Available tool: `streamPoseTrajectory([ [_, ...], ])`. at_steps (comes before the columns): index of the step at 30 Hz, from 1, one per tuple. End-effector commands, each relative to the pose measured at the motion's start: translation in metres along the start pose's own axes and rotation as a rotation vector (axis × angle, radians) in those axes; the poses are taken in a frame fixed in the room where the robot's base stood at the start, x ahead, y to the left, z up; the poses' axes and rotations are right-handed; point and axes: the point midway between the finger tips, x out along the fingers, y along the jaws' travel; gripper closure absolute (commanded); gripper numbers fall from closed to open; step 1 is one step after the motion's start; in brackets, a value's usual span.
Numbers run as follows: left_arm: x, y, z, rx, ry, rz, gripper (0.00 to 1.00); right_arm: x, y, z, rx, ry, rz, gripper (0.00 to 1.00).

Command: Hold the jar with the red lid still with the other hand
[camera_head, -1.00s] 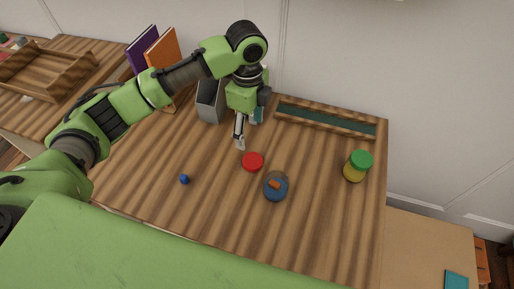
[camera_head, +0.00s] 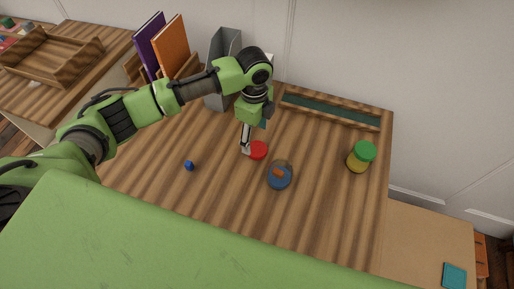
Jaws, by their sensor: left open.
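The red lid (camera_head: 259,150) shows near the middle of the wooden table (camera_head: 225,200); the jar body under it is hardly visible from above. My left gripper (camera_head: 246,150) points down right beside the red lid, on its left side. It is open, and I cannot tell whether a finger touches the jar. Part of the gripper is hidden behind its own wrist. My right gripper is not in view.
A blue round jar with an orange patch (camera_head: 279,175) stands just right of the red lid. A yellow jar with a green lid (camera_head: 361,157) is farther right. A small blue object (camera_head: 189,165) lies left. Books (camera_head: 170,47) and a grey holder (camera_head: 220,85) stand behind my arm.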

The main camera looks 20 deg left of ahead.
Motion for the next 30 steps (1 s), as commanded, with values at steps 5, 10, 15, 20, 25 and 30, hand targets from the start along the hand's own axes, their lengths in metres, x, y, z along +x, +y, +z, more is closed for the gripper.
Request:
streamPoseTrajectory([
  [5,0.002,0.0,0.0,0.0,0.0,0.0,0.36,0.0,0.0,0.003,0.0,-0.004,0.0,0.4],
  [10,0.003,0.0,0.0,0.0,-0.001,0.001,0.36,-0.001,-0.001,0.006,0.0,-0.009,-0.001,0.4],
  [15,0.024,0.002,-0.003,-0.002,-0.001,0.004,0.36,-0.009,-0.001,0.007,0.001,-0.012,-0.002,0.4],
  [20,0.047,0.002,-0.004,0.0,-0.001,0.002,0.36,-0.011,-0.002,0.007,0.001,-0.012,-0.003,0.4],
  [25,0.054,0.002,-0.003,0.001,-0.001,0.0,0.36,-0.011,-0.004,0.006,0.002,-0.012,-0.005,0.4],
  [30,0.054,0.002,-0.003,0.001,-0.001,0.0,0.36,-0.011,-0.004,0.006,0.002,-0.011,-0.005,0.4],
])
